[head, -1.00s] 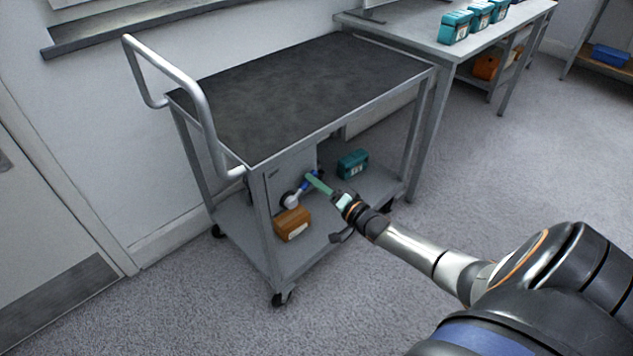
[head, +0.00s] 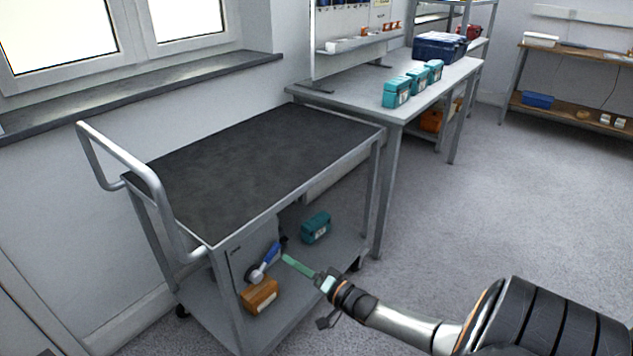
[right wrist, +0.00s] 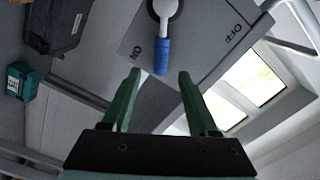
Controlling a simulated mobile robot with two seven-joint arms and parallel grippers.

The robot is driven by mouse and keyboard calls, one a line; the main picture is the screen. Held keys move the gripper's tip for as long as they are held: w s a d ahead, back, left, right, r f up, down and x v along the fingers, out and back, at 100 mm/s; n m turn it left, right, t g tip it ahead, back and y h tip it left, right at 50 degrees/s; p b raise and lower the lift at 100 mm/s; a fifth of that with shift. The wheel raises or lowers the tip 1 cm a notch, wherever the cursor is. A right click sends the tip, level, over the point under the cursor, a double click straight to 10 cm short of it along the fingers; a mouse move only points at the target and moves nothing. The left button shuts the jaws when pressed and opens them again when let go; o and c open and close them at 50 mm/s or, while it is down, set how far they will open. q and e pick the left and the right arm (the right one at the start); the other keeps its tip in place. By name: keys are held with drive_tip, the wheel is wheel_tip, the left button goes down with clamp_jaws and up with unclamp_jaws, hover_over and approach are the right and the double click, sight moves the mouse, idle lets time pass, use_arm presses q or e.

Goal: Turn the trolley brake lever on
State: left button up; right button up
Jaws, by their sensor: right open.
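The grey trolley (head: 215,240) stands by the wall in the head view. Its brake lever (head: 271,251) has a blue grip and a pale round pivot on a grey side panel (head: 240,257). In the right wrist view, the lever's blue grip (right wrist: 161,57) lies beside the ON mark (right wrist: 137,50), well away from the OFF mark (right wrist: 232,33). My right gripper (head: 285,258) has green fingers and is open and empty. Its fingertips (right wrist: 158,75) spread to either side of the grip's end in the wrist view, apart from it. My left gripper is out of view.
An orange-brown box (head: 260,296) and a teal box (head: 316,227) are on the trolley's lower shelf. A grey bench (head: 345,108) with teal boxes (head: 397,92) stands behind to the right. The floor (head: 450,200) to the right is clear.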

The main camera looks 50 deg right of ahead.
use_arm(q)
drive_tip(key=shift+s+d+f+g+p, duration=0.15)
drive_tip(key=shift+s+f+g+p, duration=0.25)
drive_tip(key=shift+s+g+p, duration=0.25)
use_arm(e)
drive_tip(key=s, duration=0.6)
drive_tip(key=shift+s+d, duration=0.3)
drive_tip(key=shift+s, duration=0.05)
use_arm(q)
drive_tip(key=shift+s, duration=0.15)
